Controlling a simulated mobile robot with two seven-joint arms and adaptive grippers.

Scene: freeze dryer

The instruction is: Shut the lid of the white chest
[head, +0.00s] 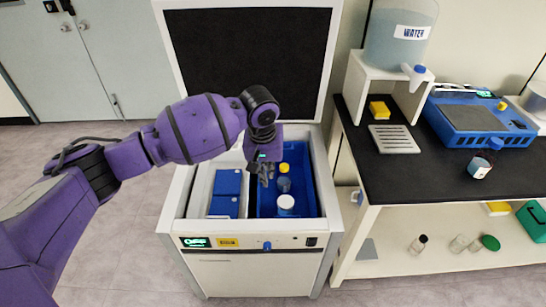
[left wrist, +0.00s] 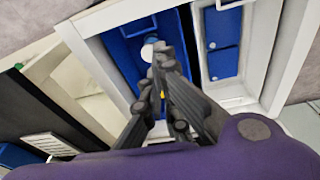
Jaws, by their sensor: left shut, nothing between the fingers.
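The white chest (head: 211,272) stands in the middle of the head view, and its rim (left wrist: 92,66) shows in the left wrist view. Its lid (head: 250,60), a dark panel in a white frame, stands up open at the back. Inside are a blue lidded box (head: 226,183) on the left and a blue bin (head: 303,200) on the right. The bin holds a white-capped jar (head: 286,204) and smaller yellow and blue items. My left gripper (head: 265,180) is shut and empty over the chest's opening, in front of the raised lid. My right gripper is not in view.
A black-topped bench (head: 420,172) stands close to the chest's right, with a water tank (head: 399,38), a blue device (head: 476,120) and a small bottle (head: 479,167). Its lower shelf holds several bottles. Grey cabinets (head: 85,55) stand at the back left. The floor left of the chest is clear.

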